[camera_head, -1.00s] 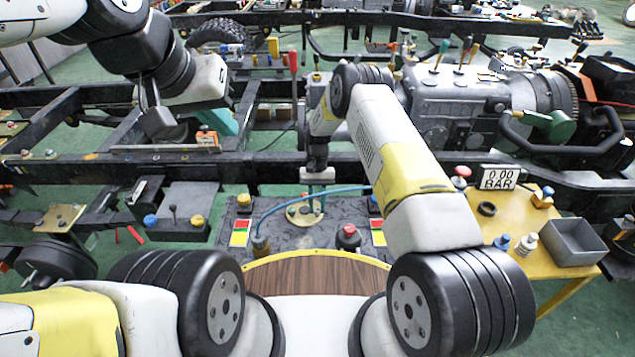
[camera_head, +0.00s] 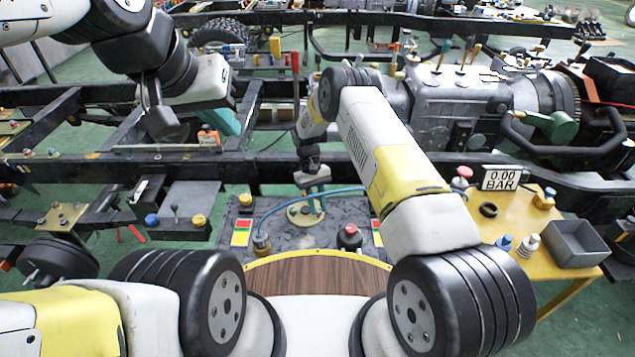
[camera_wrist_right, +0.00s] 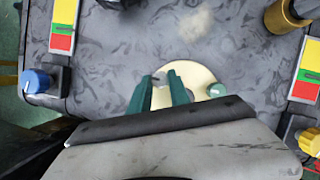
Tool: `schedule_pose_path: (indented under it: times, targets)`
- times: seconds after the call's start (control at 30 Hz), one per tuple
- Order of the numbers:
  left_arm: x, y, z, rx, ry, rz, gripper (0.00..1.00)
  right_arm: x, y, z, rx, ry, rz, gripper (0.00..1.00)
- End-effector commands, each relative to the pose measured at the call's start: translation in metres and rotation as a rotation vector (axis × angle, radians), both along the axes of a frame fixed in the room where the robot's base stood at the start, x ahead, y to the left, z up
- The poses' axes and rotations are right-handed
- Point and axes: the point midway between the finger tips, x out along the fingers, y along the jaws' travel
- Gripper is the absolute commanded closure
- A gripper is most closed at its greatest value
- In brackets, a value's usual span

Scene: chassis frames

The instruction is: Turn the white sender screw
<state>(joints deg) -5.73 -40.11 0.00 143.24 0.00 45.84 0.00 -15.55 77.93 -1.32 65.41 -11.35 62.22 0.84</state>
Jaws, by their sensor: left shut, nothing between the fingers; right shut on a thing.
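A round brass disc (camera_wrist_right: 197,76) lies on the grey marbled block; it also shows in the head view (camera_head: 294,216). A pale whitish round knob (camera_wrist_right: 216,91) sits on the disc, just right of my right gripper's fingers and apart from them. My right gripper (camera_wrist_right: 163,88) points down at the disc with its green fingers slightly apart. It is shut on a small greyish part (camera_wrist_right: 160,77) on the disc, mostly hidden; I cannot tell if this is the white sender screw. My left gripper (camera_head: 226,121) is shut and empty, above the frame rail at the left.
A blue hose (camera_head: 285,203) arches close beside my right gripper from a brass fitting (camera_head: 261,242). A red-topped knob (camera_head: 349,237) stands on the block. A yellow table (camera_head: 520,225) at the right carries a display reading 0.00 BAR (camera_head: 501,178) and a grey bin (camera_head: 575,241).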

Motion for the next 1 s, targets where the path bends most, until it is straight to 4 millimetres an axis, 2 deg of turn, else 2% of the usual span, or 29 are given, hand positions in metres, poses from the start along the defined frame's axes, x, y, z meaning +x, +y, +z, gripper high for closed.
schedule_pose_path:
  times: [0.2, 0.23, 0.33, 0.7, 0.77, 1.0]
  targets:
    - [0.0, 0.0, 0.0, 0.0, 0.0, 0.0, 1.0, 0.001, 0.0, 0.001, 0.0, -0.003, -0.001, 1.0]
    - [0.0, 0.0, 0.0, 0.0, 0.0, 0.0, 1.0, 0.001, 0.0, 0.001, 0.0, -0.003, -0.001, 0.75]
    - [0.0, 0.0, 0.0, 0.0, 0.0, 0.0, 1.0, 0.001, 0.0, 0.001, 0.001, -0.003, -0.001, 0.55]
    - [0.0, 0.0, 0.0, 0.0, 0.0, 0.0, 1.0, 0.002, 0.001, 0.003, 0.0, -0.002, -0.001, 0.55]
    - [0.0, 0.0, 0.0, 0.0, 0.0, 0.0, 1.0, 0.004, 0.002, 0.009, 0.001, -0.004, -0.001, 0.55]
    - [0.0, 0.0, 0.0, 0.0, 0.0, 0.0, 1.0, 0.019, 0.008, 0.046, 0.0, -0.004, -0.001, 0.55]
